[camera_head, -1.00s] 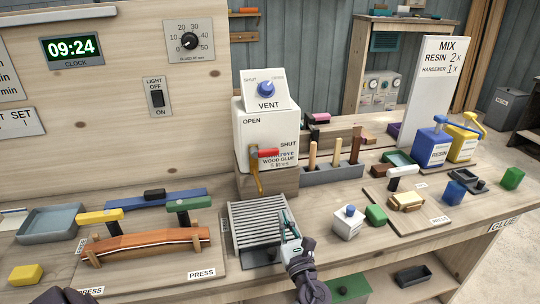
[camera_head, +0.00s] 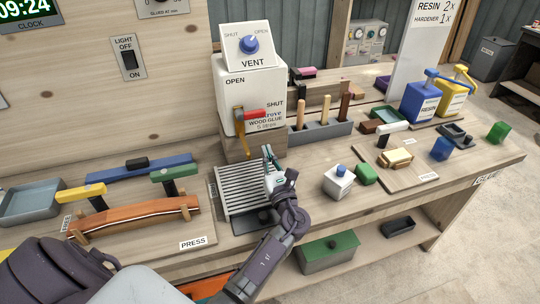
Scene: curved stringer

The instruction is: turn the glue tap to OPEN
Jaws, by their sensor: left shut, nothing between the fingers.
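The white glue box (camera_head: 228,98) stands at the back of the bench, with OPEN printed at its upper left and SHUT at its right. Its tap has a red handle (camera_head: 256,114) that lies about level and points right, under the word SHUT. A yellow-brown spout (camera_head: 239,146) hangs below the tap. My left gripper (camera_head: 267,151) is shut and empty, pointing up, lower than the red handle in the picture and apart from it. It is in front of the box, over the right edge of the slatted grate (camera_head: 235,190). My right gripper is out of view.
A VENT box with a blue knob (camera_head: 250,44) sits on the glue box. A grey rack (camera_head: 325,132) with wooden-handled tools stands close on the right. A white block with a blue knob (camera_head: 339,182) and a green block (camera_head: 366,174) are at front right.

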